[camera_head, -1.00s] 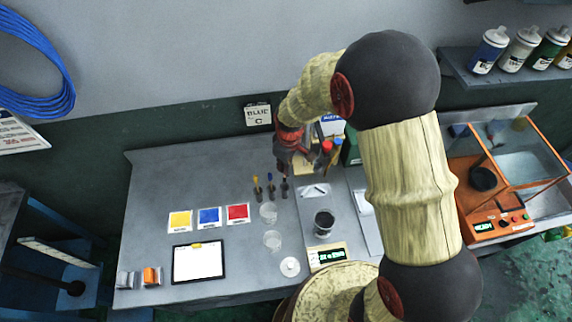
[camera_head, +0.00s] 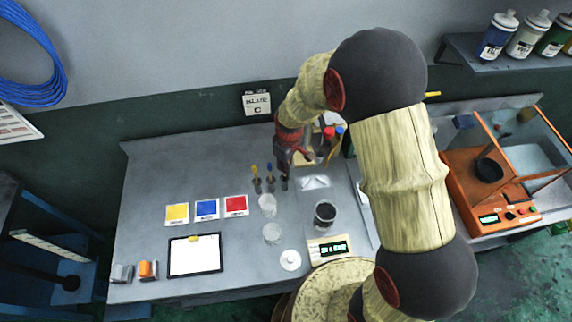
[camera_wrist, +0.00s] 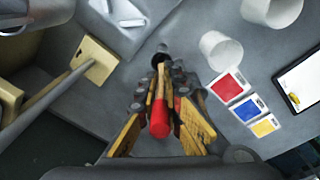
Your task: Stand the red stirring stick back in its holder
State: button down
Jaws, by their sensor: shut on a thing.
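The red stirring stick (camera_wrist: 160,118) is between the fingers of my gripper (camera_wrist: 161,97), its red end toward the wrist camera. My gripper is shut on it. The stick's far end points at a small dark round holder (camera_wrist: 160,58); I cannot tell whether the tip is inside.
Clear cups (camera_head: 267,205) stand in front of the holders. Yellow, blue and red cards (camera_head: 207,209) and a clipboard (camera_head: 195,256) lie to the left. A dark-filled cup (camera_head: 325,214) stands at right. Bottles stand close behind my gripper. The bench's back left is clear.

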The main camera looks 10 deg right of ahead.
jog(key=shift+f+b, duration=1)
jog(key=shift+f, duration=0.7)
jog(key=c, duration=1.9)
grip_release()
jog(key=shift+r, duration=0.1)
jog(key=r, duration=0.8)
jog(key=s+r, duration=0.1)
jog(key=r, duration=0.2)
jog(key=shift+d+r, duration=0.2)
jog(key=shift+r, duration=0.2)
